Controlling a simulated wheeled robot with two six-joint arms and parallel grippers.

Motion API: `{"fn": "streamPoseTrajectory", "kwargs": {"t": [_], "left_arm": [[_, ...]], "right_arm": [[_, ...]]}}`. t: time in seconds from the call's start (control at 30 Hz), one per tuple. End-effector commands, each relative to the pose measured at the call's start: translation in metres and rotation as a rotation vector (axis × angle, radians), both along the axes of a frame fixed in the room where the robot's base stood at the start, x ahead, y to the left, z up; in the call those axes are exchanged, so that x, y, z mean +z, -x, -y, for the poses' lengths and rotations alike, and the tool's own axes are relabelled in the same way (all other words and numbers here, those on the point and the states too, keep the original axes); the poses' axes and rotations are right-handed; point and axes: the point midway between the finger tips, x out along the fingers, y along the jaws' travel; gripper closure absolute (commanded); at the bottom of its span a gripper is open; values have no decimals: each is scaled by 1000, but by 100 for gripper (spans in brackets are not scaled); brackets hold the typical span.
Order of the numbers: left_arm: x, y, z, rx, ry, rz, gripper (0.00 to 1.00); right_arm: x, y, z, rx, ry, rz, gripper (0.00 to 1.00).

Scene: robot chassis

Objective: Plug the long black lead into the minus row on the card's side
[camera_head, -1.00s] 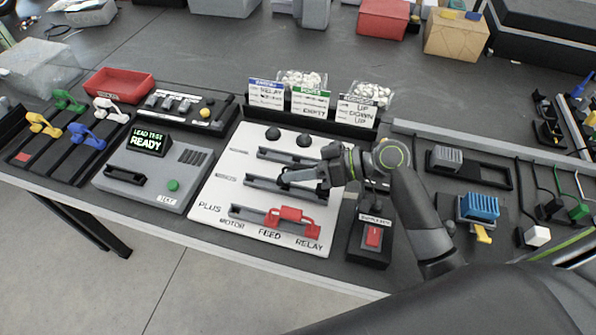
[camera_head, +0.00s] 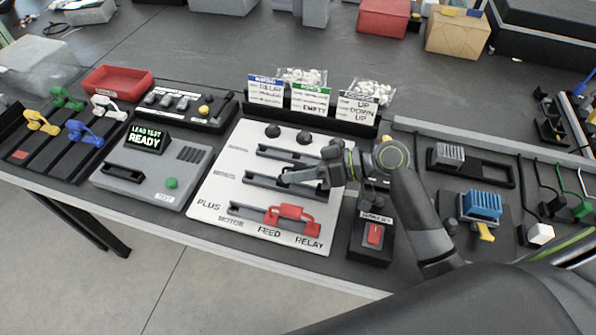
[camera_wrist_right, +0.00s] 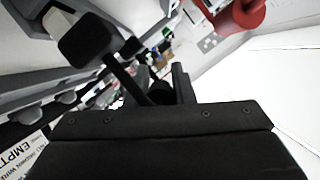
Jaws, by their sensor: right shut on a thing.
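The white board (camera_head: 215,205) has dark slotted rows. A red lead (camera_head: 290,216) sits in the front row, marked PLUS, toward its FEED and RELAY end. My right gripper (camera_head: 290,178) is over the middle row (camera_head: 262,183), at its right half. It is shut on a black lead (camera_wrist_right: 86,38), whose block end and thin bar show in the right wrist view. In the head view the lead is mostly hidden by the gripper, so I cannot tell whether it is seated. Three cards (camera_head: 310,98) stand behind the board, reading RELAY, EMPTY and UP DOWN UP. My left gripper is out of view.
A grey tester (camera_head: 150,180) reading LEAD TEST READY stands left of the board. A red-switch box (camera_head: 372,238) stands close on its right. Coloured leads (camera_head: 85,132) lie in a rack at far left; a red tray (camera_head: 118,83) is behind.

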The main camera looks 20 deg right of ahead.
Motion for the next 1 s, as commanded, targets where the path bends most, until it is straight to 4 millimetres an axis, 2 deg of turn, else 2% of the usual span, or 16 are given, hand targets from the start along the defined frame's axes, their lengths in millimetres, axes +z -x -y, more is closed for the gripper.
{"fn": "streamPoseTrajectory", "kwargs": {"t": [0.6, 0.63, 0.8, 1.0], "left_arm": [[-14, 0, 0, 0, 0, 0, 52], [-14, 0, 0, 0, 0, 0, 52], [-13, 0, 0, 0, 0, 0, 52], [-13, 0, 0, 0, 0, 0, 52]], "right_arm": [[-17, 0, 0, 0, 0, -2, 100], [-17, 0, 0, 0, 0, -2, 77], [-16, 0, 0, 0, 0, -1, 54], [-15, 0, 0, 0, 0, 0, 53]]}}
